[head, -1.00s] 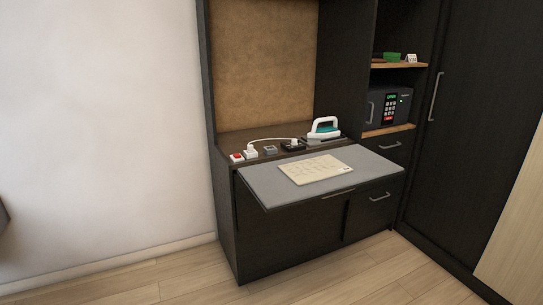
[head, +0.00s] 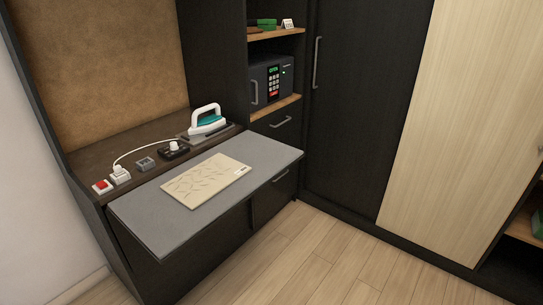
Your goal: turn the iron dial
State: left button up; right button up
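The iron (head: 206,121), white with a teal body, rests on a dark stand (head: 222,131) at the right end of the dark vanity counter. The iron's dial is too small to make out. Neither of my grippers is in the head view.
A grey pull-out board (head: 150,222) juts out in front of the counter, with a cream patterned sheet (head: 207,181) on it. A red switch (head: 101,187) and a grey box (head: 146,164) sit on the counter. A black safe (head: 272,80) stands on a shelf. The wood floor (head: 300,262) is clear.

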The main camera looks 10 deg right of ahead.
aim_at(174, 147)
jog(key=j+z, duration=0.1)
jog(key=z, duration=0.35)
jog(key=i+j+z, duration=0.15)
jog(key=j+z, duration=0.2)
jog(key=j, duration=0.35)
jog(key=i+j+z, duration=0.1)
jog(key=j+z, duration=0.3)
jog(key=j, duration=0.3)
